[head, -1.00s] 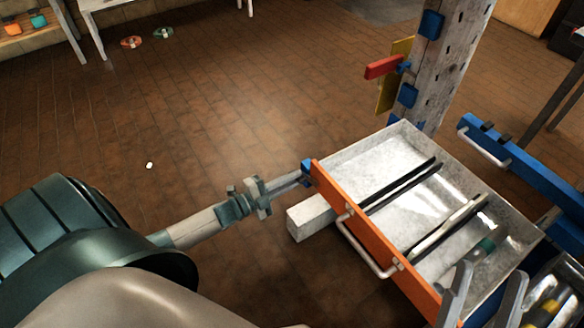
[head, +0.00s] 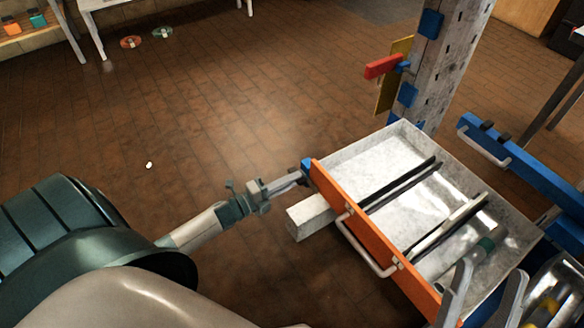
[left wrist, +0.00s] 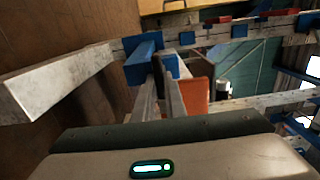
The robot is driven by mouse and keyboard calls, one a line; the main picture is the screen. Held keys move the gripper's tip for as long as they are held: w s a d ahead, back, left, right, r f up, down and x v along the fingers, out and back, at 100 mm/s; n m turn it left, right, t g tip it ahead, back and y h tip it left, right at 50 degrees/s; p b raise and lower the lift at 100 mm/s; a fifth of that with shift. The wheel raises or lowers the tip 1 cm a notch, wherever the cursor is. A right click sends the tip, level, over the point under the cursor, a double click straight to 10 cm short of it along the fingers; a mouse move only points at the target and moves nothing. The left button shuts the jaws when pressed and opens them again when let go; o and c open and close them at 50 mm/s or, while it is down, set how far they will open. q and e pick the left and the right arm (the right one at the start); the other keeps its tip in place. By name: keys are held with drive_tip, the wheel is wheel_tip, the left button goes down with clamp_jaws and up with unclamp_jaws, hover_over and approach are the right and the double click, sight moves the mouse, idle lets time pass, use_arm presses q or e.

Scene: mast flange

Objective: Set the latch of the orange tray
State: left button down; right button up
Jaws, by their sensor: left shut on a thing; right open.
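The orange tray is a grey metal tray (head: 355,157) with an orange front board (head: 372,240) and a metal bar handle (head: 362,248). A small blue latch (head: 306,167) sits at the left end of the board. It shows as a blue piece in the left wrist view (left wrist: 143,50). My left gripper (head: 297,178) is shut on the latch, its fingers (left wrist: 162,82) reaching it from the left. The fingertips partly hide it. My right gripper (head: 482,296) is open over the tray's near right part, apart from the board.
Dark dividers (head: 400,186) lie across the tray. A pale beam (head: 312,217) juts out below its left end. A wooden mast (head: 452,60) with a red lever (head: 384,67) stands behind. A blue-fronted drawer (head: 520,165) is at the right.

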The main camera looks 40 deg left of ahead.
use_arm(q)
drive_tip(key=shift+f, duration=0.1)
drive_tip(key=c, duration=1.8)
unclamp_jaws()
drive_tip(key=shift+s, duration=0.1)
drive_tip(key=p+v, duration=0.2)
drive_tip(key=v, duration=1.5)
use_arm(e)
drive_tip(key=shift+s+a+f+g, duration=0.1)
drive_tip(key=shift+a+f+g, duration=0.35)
drive_tip(key=shift+f, duration=0.25)
drive_tip(key=shift+s+a+f+g, duration=0.1)
drive_tip(key=shift+a+f+g, duration=0.2)
drive_tip(key=shift+f+g, duration=0.3)
drive_tip(key=shift+s+a+f+g, duration=0.1)
drive_tip(key=shift+a+f+g, duration=0.35)
drive_tip(key=shift+f, duration=0.3)
use_arm(q)
drive_tip(key=shift+s+a, duration=0.1)
drive_tip(key=shift+s, duration=0.05)
use_arm(e)
drive_tip(key=shift+d+r, duration=0.1)
drive_tip(key=shift+r, duration=0.05)
